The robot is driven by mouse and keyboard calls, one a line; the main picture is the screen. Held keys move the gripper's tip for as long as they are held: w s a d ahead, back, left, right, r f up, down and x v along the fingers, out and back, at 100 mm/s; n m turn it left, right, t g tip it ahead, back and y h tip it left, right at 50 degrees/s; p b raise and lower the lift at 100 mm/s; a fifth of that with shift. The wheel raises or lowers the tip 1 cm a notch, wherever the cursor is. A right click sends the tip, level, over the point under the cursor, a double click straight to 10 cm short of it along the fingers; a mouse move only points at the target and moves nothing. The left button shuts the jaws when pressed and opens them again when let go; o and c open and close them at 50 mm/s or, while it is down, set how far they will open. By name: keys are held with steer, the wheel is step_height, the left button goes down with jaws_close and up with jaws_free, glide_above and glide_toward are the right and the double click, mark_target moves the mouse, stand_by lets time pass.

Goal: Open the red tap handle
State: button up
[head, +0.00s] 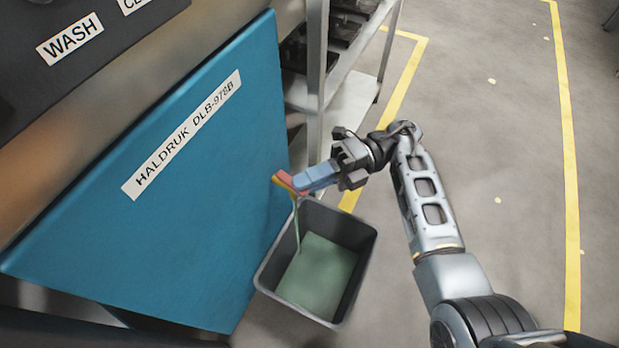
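The red tap handle (284,180), with a yellowish part beside it, is at the right edge of the blue panel. My gripper (302,180) reaches in from the right, its blue fingers pointing left with their tips at the handle, seemingly touching it. The fingers overlap in this view, so I cannot tell whether they are open or shut on the handle. The tap's body is mostly hidden. A thin green stream (297,222) runs down from below the handle into a grey bin (357,229), where green liquid covers the bottom.
The large blue panel (130,262), labelled HALDRUK DLB-978B, fills the left. A dark panel marked WASH (70,37) is above it. A metal shelf rack (316,75) stands behind the tap. Open grey floor with yellow lines (568,150) lies to the right.

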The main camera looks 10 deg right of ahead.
steer(key=o, duration=0.4)
stand_by(0.4)
